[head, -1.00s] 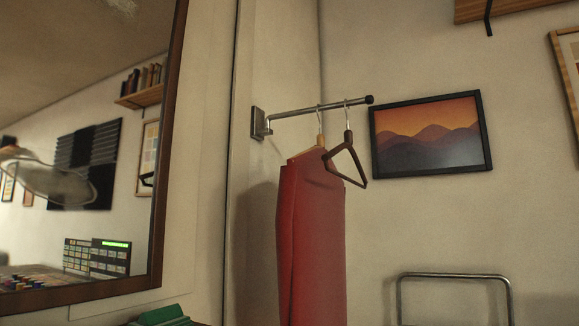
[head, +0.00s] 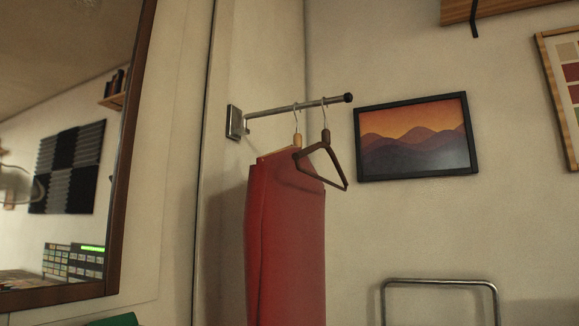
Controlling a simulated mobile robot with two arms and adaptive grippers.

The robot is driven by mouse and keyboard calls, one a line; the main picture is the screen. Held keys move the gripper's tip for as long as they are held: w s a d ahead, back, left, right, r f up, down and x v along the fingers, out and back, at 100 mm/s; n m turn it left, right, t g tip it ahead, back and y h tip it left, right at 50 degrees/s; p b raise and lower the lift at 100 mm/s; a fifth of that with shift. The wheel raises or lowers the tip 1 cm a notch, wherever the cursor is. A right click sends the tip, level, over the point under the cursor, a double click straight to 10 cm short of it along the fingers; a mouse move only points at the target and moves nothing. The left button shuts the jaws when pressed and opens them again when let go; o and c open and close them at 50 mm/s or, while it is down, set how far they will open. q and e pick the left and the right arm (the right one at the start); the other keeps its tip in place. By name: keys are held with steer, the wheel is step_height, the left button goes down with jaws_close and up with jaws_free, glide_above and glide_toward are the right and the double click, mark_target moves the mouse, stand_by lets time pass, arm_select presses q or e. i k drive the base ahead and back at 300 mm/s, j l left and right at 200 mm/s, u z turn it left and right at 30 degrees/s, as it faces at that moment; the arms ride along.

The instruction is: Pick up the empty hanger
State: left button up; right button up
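The empty hanger (head: 341,171) is dark brown with a metal hook. It hangs near the outer end of a metal wall rail (head: 290,108) in the middle of the head view. A red garment (head: 285,235) hangs on a second, lighter wooden hanger (head: 297,141) just to its left and nearer the wall mount. The empty hanger overlaps the garment's upper right part in the picture; whether they touch I cannot tell. Neither of my grippers shows in the view.
A mirror with a brown frame (head: 127,160) stands at the left. A framed mountain picture (head: 417,138) hangs on the wall right of the rail. A metal tube frame (head: 440,282) stands at the lower right. A wooden shelf (head: 500,10) is at the top right.

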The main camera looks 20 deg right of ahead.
mark_target(326, 141)
steer(key=z, duration=0.95)
